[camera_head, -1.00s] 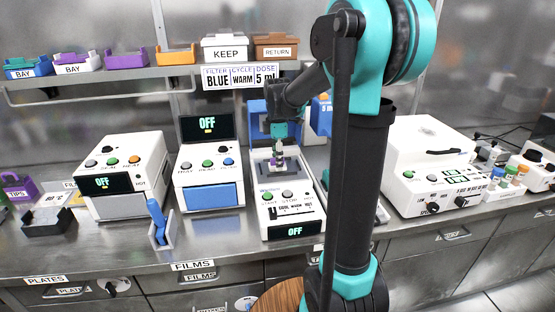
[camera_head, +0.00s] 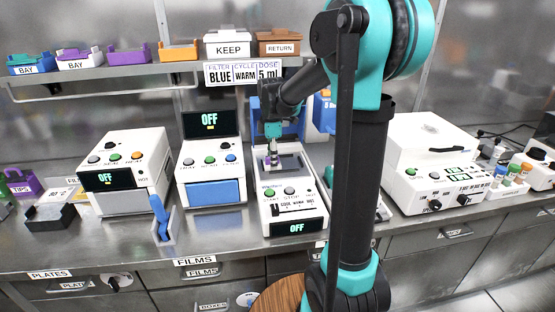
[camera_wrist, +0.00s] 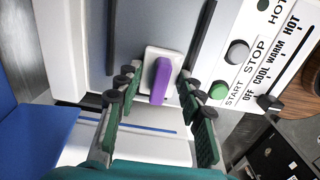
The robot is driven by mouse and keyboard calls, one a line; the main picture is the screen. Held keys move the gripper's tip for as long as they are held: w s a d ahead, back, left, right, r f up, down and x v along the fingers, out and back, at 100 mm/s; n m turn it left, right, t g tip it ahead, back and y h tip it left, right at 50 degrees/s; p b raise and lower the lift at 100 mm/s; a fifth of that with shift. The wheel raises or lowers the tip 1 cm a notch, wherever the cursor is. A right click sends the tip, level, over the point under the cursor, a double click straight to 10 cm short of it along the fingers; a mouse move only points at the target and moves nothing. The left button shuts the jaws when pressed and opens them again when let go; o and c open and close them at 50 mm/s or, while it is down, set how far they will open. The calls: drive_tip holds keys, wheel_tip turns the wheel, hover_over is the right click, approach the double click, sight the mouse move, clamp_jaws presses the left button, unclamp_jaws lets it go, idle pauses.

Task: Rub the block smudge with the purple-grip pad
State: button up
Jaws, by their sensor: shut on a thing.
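My gripper (camera_head: 271,152) is low over the grey block (camera_head: 290,160) of the white heater, pointing down. In the wrist view, my gripper (camera_wrist: 160,98) has its green-padded fingers on both sides of the pad's purple grip (camera_wrist: 162,80) and is shut on it. The pad's pale base (camera_wrist: 151,62) shows beneath the grip, over the grey block top (camera_wrist: 140,25). It seems to rest on the block, though contact is hard to tell. I cannot make out the smudge; the pad may cover it.
The heater's front carries START and STOP buttons, a COOL/WARM/HOT slider and an OFF display (camera_head: 295,227). A white device with a blue front (camera_head: 210,193) stands to the left, a blue-handled tool (camera_head: 160,219) before it. A large white machine (camera_head: 430,165) stands right.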

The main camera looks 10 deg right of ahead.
drive_tip(key=shift+a, duration=0.7)
clamp_jaws()
drive_tip(key=shift+d, duration=1.95)
drive_tip(key=shift+r, duration=0.1)
drive_tip(key=shift+r, duration=2.95)
drive_tip(key=shift+r, duration=0.15)
wheel_tip(320, 180, up, 3)
drive_tip(key=shift+f, duration=0.15)
